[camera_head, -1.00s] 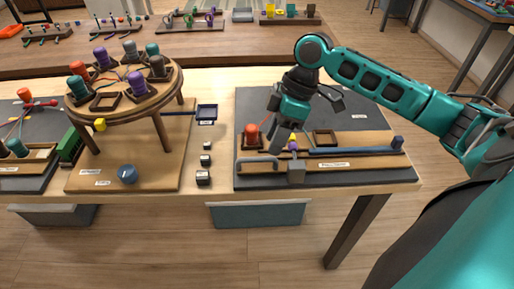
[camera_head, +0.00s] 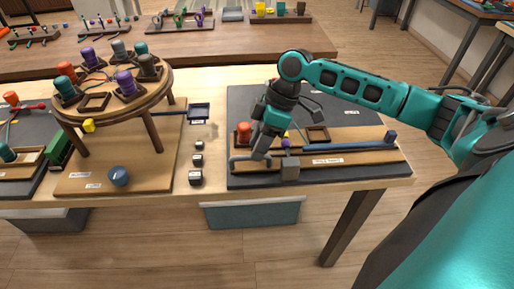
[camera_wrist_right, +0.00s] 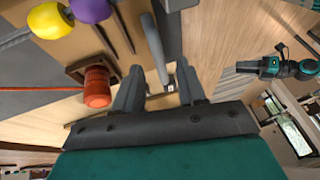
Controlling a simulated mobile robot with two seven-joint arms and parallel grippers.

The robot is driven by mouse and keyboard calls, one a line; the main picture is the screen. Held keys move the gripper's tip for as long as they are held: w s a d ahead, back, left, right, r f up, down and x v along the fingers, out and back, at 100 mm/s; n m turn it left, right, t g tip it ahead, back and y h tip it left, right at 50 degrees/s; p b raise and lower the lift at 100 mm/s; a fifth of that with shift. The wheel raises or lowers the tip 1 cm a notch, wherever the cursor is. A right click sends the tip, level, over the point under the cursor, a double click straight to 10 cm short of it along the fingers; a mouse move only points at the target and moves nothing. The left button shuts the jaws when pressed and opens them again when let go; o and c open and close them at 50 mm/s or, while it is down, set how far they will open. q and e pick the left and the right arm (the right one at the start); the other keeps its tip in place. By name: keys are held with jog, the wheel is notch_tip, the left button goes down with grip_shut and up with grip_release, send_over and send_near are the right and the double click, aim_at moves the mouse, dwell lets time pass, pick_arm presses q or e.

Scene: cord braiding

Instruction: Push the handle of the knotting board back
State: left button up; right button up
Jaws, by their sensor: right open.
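The knotting board (camera_head: 370,160) lies on the right part of the table, a wooden board on a dark mat. Its grey bar handle (camera_head: 237,160) is at the front left, partly hidden by my right gripper (camera_head: 260,150). In the right wrist view, the grey handle (camera_wrist_right: 152,45) reaches down between the two open fingers of my right gripper (camera_wrist_right: 158,92). I cannot tell whether a finger touches it. An orange spool (camera_wrist_right: 97,87) sits just left of the fingers; it also shows in the head view (camera_head: 244,132). My left gripper is not in view.
A grey block (camera_head: 290,168) stands at the board's front edge, right of the gripper. A purple bead (camera_wrist_right: 91,8) and a yellow one (camera_wrist_right: 48,21) are near the orange spool. A round wooden stand (camera_head: 150,92) with several spools is at the left.

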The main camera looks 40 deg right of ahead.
jog(key=shift+a+f, duration=0.3)
jog(key=shift+f, duration=0.35)
jog(key=shift+c, duration=0.5)
grip_shut()
